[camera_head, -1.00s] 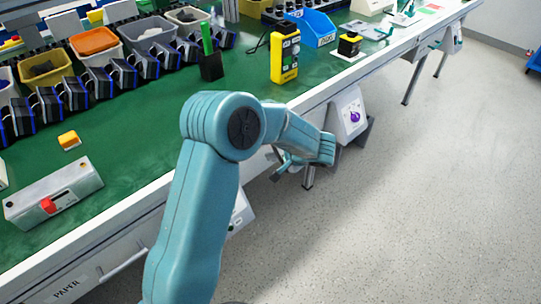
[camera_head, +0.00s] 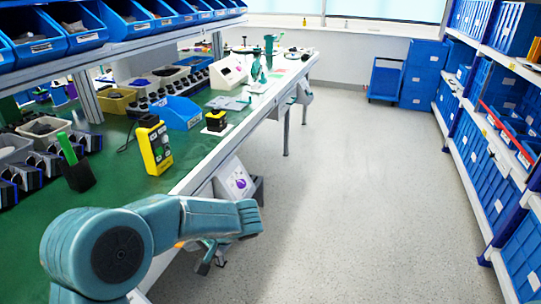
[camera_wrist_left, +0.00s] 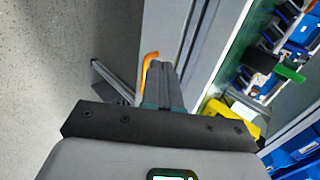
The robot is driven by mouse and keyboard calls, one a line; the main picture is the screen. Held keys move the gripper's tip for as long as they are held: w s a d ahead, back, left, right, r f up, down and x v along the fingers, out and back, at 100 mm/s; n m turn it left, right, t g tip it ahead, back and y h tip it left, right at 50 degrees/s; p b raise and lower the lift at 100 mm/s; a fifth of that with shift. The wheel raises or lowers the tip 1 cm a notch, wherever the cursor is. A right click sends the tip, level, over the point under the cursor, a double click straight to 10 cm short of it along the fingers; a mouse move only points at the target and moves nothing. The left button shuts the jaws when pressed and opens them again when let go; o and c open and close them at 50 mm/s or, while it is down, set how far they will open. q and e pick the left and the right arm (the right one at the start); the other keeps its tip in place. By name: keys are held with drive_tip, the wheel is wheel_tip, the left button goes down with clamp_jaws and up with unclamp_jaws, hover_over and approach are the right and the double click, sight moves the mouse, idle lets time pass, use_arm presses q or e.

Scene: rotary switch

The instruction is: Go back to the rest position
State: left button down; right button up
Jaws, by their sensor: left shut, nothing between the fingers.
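My left arm comes in from the lower left in the head view. Its gripper (camera_head: 211,258) hangs in front of the bench's front edge, partly hidden by my forearm, and holds nothing. In the left wrist view, the fingers of my left gripper (camera_wrist_left: 162,85) are together. The rotary switch, a purple knob (camera_head: 241,184) on a white panel box, is on the bench front, beyond my wrist and apart from the gripper. My right gripper is in neither view.
The green bench (camera_head: 120,190) carries a yellow control box (camera_head: 155,148), a yellow-and-black button box (camera_head: 216,121) and a blue bin (camera_head: 178,112). An orange handle (camera_wrist_left: 148,62) shows near the fingers. Grey floor (camera_head: 350,190) is open toward blue shelves (camera_head: 485,130).

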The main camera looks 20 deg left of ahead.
use_arm(q)
drive_tip(key=s+d+f+n+h, duration=0.2)
drive_tip(key=s+d+f+h, duration=0.5)
drive_tip(key=s+d+f, duration=0.5)
drive_tip(key=s+d+f+n+h, duration=0.1)
drive_tip(key=s+d+f+h, duration=0.5)
drive_tip(key=s+d+f, duration=0.65)
drive_tip(key=w+a+r+p, duration=0.1)
drive_tip(key=a+r+p, duration=0.1)
drive_tip(key=r+p, duration=0.4)
drive_tip(key=w+a+r+p, duration=0.2)
drive_tip(key=r+p, duration=0.5)
drive_tip(key=p, duration=0.2)
drive_tip(key=shift+w+p, duration=0.15)
drive_tip(key=shift+p, duration=0.15)
drive_tip(key=shift+r, duration=0.1)
